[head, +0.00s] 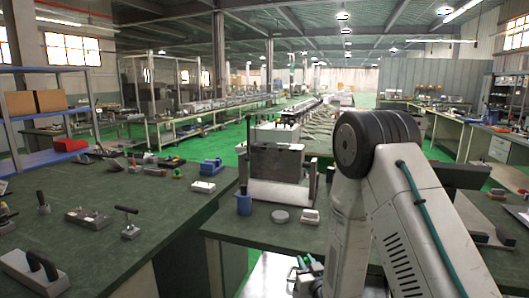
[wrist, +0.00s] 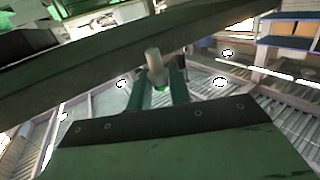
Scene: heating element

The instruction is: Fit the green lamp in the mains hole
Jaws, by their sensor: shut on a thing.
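In the wrist view, my gripper (wrist: 158,78) is shut on a small part with a pale grey cylindrical body and a green end, which I take for the green lamp (wrist: 153,60). The lamp sits between the two teal fingers, its grey body standing out past them. In the head view, teal finger-like parts of my gripper (head: 306,268) show low beside my arm, near the front bench edge; the lamp cannot be made out there. The mains hole cannot be identified in either view.
A dark upright panel (head: 277,162) stands on the right bench (head: 225,222), with a blue cup (head: 244,201), a grey disc (head: 280,216) and a pale block (head: 310,217) before it. The left bench (head: 160,217) carries several tools. A dark slanting slab (wrist: 90,75) crosses the wrist view.

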